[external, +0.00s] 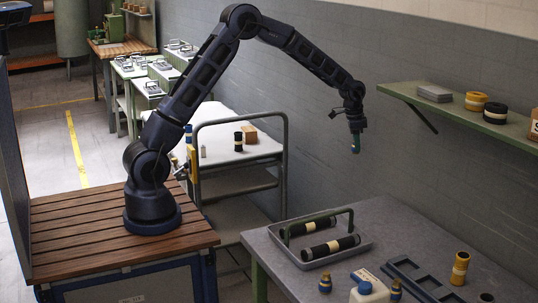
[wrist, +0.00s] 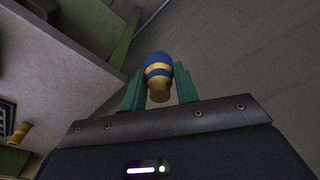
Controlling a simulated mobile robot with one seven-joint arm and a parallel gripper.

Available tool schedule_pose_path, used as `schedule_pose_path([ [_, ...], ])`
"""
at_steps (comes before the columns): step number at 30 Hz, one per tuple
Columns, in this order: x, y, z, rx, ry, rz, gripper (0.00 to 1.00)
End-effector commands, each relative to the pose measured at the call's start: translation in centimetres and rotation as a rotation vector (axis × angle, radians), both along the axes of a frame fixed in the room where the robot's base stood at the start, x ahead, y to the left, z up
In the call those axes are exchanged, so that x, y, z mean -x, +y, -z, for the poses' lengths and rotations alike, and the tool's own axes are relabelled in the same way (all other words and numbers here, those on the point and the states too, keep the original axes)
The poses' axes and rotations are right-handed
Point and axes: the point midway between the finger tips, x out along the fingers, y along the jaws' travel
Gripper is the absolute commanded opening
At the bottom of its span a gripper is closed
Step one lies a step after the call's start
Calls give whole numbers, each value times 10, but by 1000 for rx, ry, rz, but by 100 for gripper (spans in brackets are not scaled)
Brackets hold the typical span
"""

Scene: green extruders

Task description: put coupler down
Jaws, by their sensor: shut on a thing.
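My gripper (external: 356,140) hangs fingers-down in the air, well above the grey table (external: 385,226) and close to the wall. It is shut on a small blue and yellow coupler (wrist: 157,72). In the wrist view the coupler sits between the two green fingers of my gripper (wrist: 160,84), its narrower yellow end toward the camera. In the external view the held coupler is too small to make out clearly.
A grey tray (external: 362,243) with a handle holds two black rolls. A white and blue bottle (external: 368,288), a dark slotted rack (external: 418,280) and a yellow-brown cylinder (external: 460,268) stand on the table. A wall shelf (external: 455,112) is at right. The table's back area is clear.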

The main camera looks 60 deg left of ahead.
Motion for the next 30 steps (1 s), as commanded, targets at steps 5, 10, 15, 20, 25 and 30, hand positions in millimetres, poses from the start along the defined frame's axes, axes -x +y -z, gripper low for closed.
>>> schedule_pose_path([
  [5,18,-80,7,2,-1,145,4],
  [10,42,-151,14,3,-2,279,4],
  [15,68,-211,20,3,-4,400,4],
  [20,94,-258,24,4,-5,499,4],
  [25,114,-299,4,8,-6,691,4],
  [30,135,-338,-21,8,-9,898,4],
])
